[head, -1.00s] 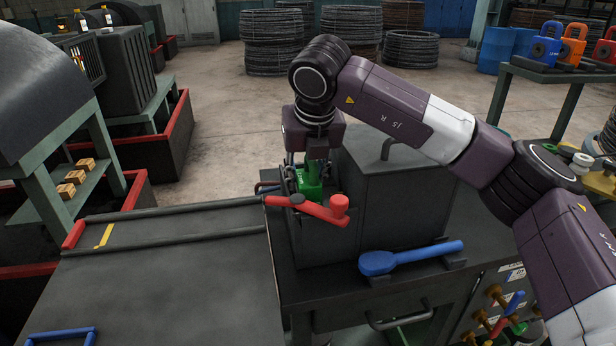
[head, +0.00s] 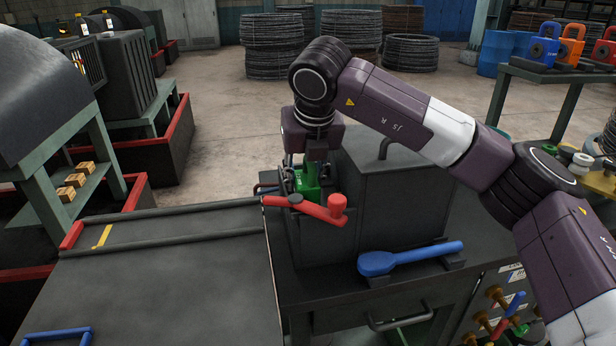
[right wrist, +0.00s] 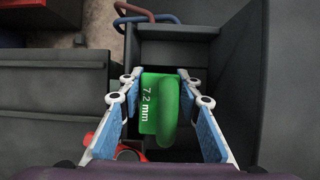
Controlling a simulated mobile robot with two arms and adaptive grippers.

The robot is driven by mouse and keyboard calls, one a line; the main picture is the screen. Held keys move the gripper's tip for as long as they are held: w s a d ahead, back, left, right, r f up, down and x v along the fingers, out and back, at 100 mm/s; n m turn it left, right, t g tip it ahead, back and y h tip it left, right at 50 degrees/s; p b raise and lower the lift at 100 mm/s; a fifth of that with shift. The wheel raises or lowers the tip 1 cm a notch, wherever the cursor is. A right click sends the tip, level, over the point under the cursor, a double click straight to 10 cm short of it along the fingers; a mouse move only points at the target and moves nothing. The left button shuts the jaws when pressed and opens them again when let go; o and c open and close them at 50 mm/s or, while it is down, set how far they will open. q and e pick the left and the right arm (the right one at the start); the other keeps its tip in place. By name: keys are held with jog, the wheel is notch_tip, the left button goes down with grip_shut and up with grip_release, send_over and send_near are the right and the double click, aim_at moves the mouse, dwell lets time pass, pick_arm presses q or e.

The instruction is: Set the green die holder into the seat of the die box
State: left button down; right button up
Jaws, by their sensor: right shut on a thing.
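The green die holder (head: 309,184) is in the head view at the left end of the dark die box (head: 385,205). It also shows in the right wrist view (right wrist: 158,104), marked "7.2 mm", with a green loop handle. My right gripper (head: 309,172) points down and is shut on the holder; in the right wrist view its blue pads (right wrist: 160,103) stand on both sides of the handle. The holder is at the box's opening. Its underside and the seat are hidden, so I cannot tell whether it is fully seated. My left gripper is not in view.
A red lever (head: 318,209) lies across the box's front left, just before the holder. A blue wrench-like tool (head: 410,258) rests on the bench ledge. A flat dark track (head: 180,235) runs left. Coloured padlock-shaped holders (head: 545,45) stand on a rack at the right.

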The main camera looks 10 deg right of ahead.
jog(key=f, duration=0.2)
jog(key=shift+s+a+f+g, duration=0.15)
jog(key=shift+s+f+g, duration=0.15)
jog(key=shift+s, duration=0.1)
jog(key=o, duration=1.4)
jog(key=shift+w+f, duration=0.15)
jog(key=shift+w, duration=0.1)
jog(key=o, duration=0.5)
jog(key=shift+f, duration=0.2)
jog(key=shift+c, duration=0.2)
jog(key=o, duration=0.4)
jog(key=shift+w, duration=0.1)
jog(key=shift+c, duration=0.2)
jog(key=shift+r, duration=0.15)
jog(key=shift+r, duration=0.2)
